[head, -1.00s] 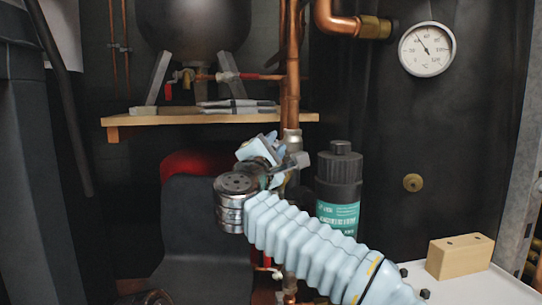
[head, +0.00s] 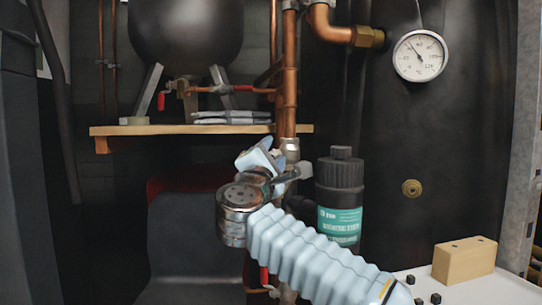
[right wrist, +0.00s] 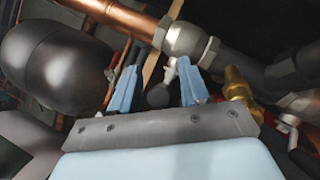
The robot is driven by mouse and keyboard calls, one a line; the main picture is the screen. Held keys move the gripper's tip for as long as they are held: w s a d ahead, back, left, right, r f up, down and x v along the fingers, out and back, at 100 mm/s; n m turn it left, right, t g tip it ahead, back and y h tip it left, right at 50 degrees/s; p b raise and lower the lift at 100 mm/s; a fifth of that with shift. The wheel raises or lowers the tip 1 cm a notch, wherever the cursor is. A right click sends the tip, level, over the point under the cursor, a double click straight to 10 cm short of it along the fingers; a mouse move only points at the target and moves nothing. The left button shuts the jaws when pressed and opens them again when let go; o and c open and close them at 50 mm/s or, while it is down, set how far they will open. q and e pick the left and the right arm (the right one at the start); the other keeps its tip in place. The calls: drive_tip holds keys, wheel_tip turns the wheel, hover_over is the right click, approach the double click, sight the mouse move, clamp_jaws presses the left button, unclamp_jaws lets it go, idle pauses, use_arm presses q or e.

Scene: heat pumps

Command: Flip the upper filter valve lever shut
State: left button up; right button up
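The filter (head: 340,200) is a dark cylinder with a teal label, right of the vertical copper pipe. My right gripper (head: 270,162) is in front of that pipe, just left of the filter's top. In the right wrist view, its two light-blue fingers (right wrist: 158,88) stand apart, with no object clearly gripped. A silver pipe fitting (right wrist: 185,40) lies just beyond the fingertips, with a small pale piece between them that may be the upper valve lever. I cannot tell its position or whether a finger touches it. My left gripper is not in view.
A wooden shelf (head: 200,130) sits behind at the left under a dark round tank (head: 187,30). A dial gauge (head: 420,56) is at the upper right. A wooden block (head: 465,262) stands on a white surface at the lower right. A brass fitting (right wrist: 238,84) is close right of the fingers.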

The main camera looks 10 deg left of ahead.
drive_tip(key=shift+s+f+b, duration=0.2)
drive_tip(key=shift+s+b, duration=0.1)
drive_tip(key=shift+s, duration=0.05)
drive_tip(key=b+v, duration=0.4)
drive_tip(key=v, duration=0.9)
drive_tip(key=shift+r, duration=0.1)
